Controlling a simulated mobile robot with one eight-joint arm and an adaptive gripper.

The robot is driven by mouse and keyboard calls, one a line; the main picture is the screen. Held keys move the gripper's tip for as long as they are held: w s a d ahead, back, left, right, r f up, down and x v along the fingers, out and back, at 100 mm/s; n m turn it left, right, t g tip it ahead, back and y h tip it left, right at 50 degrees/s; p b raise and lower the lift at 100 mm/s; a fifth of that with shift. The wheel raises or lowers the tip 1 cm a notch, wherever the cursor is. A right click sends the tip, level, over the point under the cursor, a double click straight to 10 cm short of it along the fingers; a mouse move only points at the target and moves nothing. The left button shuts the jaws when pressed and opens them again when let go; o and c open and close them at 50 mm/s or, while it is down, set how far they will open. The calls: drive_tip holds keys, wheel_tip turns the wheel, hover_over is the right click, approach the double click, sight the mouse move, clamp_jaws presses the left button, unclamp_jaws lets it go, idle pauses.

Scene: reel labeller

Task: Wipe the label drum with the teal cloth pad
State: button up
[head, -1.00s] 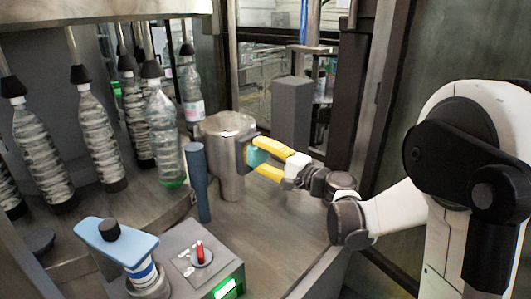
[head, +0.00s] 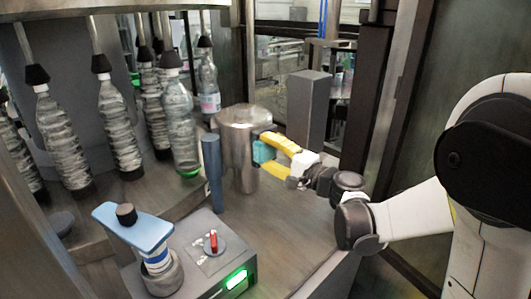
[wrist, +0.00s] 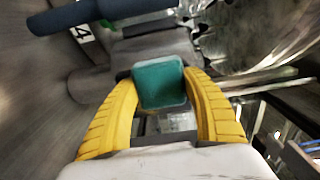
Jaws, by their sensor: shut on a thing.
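The teal cloth pad (head: 262,152) is a small block held between the yellow fingers of my gripper (head: 268,155). In the wrist view the pad (wrist: 160,83) sits between the fingertips of my gripper (wrist: 160,95), its flat teal face toward the camera. The label drum (head: 240,130) is a shiny metal cylinder standing on the machine deck. The pad is at the drum's right side in the head view; I cannot tell whether they touch. The drum's shiny surface (wrist: 250,38) fills the upper right of the wrist view.
A blue-grey post (head: 212,172) stands left of the drum, and a grey block column (head: 306,108) behind it to the right. Several bottles (head: 120,125) hang at left. A control box (head: 205,250) with a red switch is in front. Deck right of it is clear.

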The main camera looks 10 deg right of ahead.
drive_tip(key=shift+w+d+f+b, duration=1.2)
drive_tip(key=shift+w+d, duration=0.6)
drive_tip(key=shift+d, duration=0.9)
drive_tip(key=shift+s+a+r, duration=0.1)
drive_tip(key=shift+s+a, duration=0.6)
drive_tip(key=shift+a, duration=0.35)
drive_tip(key=shift+s+a+f, duration=0.1)
drive_tip(key=shift+s+a, duration=0.65)
drive_tip(key=shift+a, duration=0.3)
drive_tip(key=shift+s+a+r, duration=0.1)
drive_tip(key=shift+s+a, duration=0.6)
drive_tip(key=shift+a, duration=0.35)
drive_tip(key=w+d+b, duration=0.1)
drive_tip(key=w+d, duration=0.3)
drive_tip(key=d, duration=0.2)
drive_tip(key=shift+w+d, duration=0.15)
drive_tip(key=shift+v, duration=3)
